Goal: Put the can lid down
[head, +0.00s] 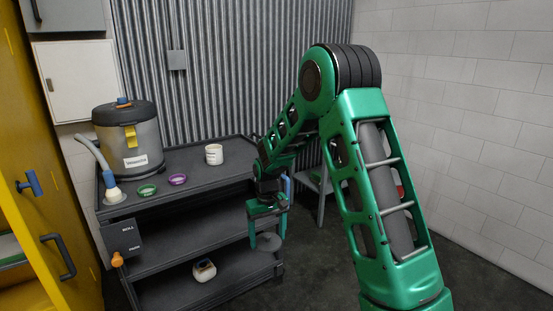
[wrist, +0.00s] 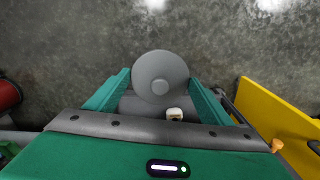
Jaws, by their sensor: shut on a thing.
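The can lid is a round grey disc with a small raised knob in the middle. It shows in the wrist view (wrist: 160,66) and in the head view (head: 270,242). My gripper (head: 266,238) is shut on the lid, which sits between its two green fingers, also seen in the wrist view (wrist: 159,82). My gripper holds it in the air off the right end of the dark cart (head: 195,185), below the level of the cart's top. A small white can (head: 214,155) stands upright on the cart's top; its inside is hard to make out.
A grey drum-like vessel (head: 136,140) with a black top and hose stands at the cart's back left. A green ring (head: 147,191) and a purple ring (head: 178,180) lie in front. A small white object (head: 204,271) sits on the lower shelf. A yellow cabinet (head: 45,215) is at left.

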